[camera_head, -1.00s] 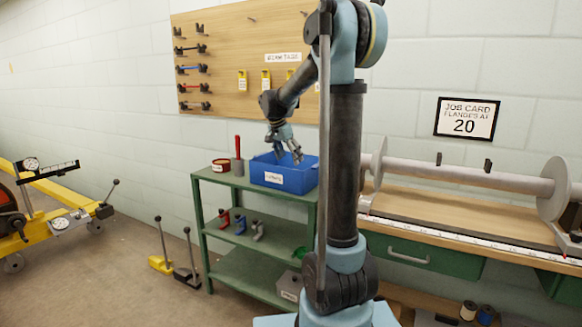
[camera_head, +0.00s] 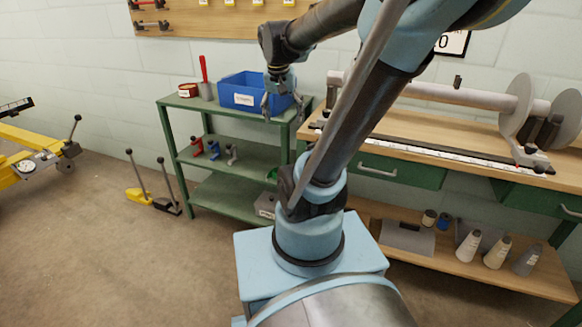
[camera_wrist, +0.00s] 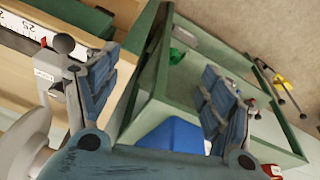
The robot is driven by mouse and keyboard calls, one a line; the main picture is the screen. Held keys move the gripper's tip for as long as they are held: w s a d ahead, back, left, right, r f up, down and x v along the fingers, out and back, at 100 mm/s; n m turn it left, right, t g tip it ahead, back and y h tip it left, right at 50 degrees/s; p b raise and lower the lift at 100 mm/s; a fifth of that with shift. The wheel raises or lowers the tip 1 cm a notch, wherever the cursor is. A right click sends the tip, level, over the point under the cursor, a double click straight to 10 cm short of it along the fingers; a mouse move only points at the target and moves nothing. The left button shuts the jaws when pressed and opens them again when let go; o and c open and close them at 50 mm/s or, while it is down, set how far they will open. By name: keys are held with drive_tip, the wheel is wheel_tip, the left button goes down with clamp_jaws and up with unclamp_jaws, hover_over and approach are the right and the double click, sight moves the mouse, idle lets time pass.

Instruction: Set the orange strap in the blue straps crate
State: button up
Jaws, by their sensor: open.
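The blue straps crate (camera_head: 237,99) stands on the top shelf of a green rack in the head view, with a white label on its front. A part of it shows between my fingers in the wrist view (camera_wrist: 172,136). My gripper (camera_head: 279,108) is open and hangs at the crate's right end, with its fingers over the crate's front in the picture. In the wrist view the two fingers (camera_wrist: 158,97) are wide apart with nothing between them. I cannot make out the orange strap in any current view, and most of the crate's inside is hidden.
The green rack (camera_head: 180,103) holds several clamps below. A workbench (camera_head: 455,130) with a long roller is at the right. Open floor lies at the front left.

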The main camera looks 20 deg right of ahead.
drive_tip(key=s+f+n+y, duration=0.1)
drive_tip(key=s+f+n, duration=0.3)
drive_tip(key=s+f, duration=0.7)
drive_tip(key=shift+s+a+f, duration=0.2)
drive_tip(key=shift+s+a, duration=0.25)
drive_tip(key=shift+s, duration=1.15)
